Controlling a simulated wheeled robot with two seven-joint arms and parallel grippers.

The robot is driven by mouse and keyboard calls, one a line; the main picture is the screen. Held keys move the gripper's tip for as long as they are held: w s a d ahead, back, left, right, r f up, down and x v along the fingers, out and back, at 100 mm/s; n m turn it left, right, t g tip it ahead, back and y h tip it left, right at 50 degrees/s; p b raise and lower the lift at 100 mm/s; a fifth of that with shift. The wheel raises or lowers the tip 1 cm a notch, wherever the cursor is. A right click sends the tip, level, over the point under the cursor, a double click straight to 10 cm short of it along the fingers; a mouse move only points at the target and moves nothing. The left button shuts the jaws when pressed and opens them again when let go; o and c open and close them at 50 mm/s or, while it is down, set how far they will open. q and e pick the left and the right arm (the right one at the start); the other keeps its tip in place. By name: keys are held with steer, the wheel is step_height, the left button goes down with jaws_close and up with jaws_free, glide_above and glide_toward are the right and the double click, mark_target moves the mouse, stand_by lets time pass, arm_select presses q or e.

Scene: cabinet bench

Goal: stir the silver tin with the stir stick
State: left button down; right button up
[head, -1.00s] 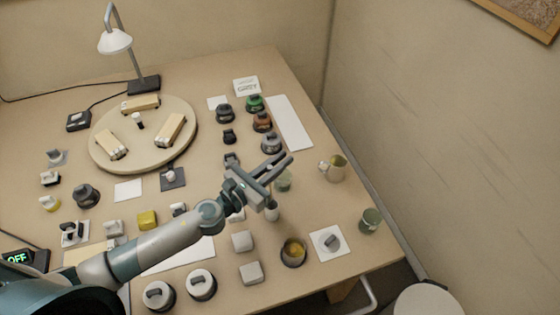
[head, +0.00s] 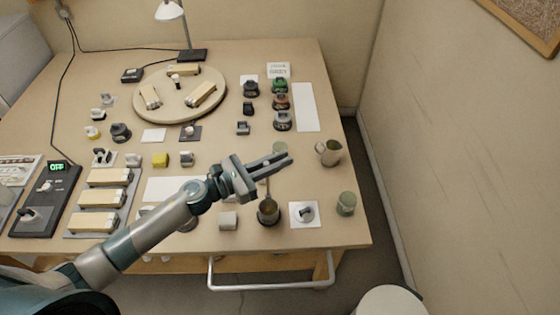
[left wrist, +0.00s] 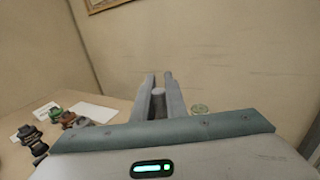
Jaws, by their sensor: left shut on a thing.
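My left gripper (head: 274,164) is over the right part of the bench, shut on the stir stick (head: 267,188). The thin brown stick hangs down from the fingers, and its lower end meets the mouth of the silver tin (head: 268,217). The tin looks dark grey, stands upright near the front edge, and has brownish contents. The stick's tip is not visible. In the left wrist view the fingers (left wrist: 158,82) have a grey round end (left wrist: 158,91) between them. My right gripper is not in view.
A metal jug (head: 328,153) and a green jar (head: 346,204) stand to the right. A white card (head: 291,222) bearing a grey object lies right beside the tin. A pale block (head: 228,221) is on its left. A round board (head: 150,108) and a lamp (head: 170,11) stand further back.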

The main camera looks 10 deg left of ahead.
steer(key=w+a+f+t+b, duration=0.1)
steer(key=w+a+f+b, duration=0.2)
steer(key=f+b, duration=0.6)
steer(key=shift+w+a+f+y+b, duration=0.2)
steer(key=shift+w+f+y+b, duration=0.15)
steer(key=shift+b, duration=0.35)
stand_by(1.4)
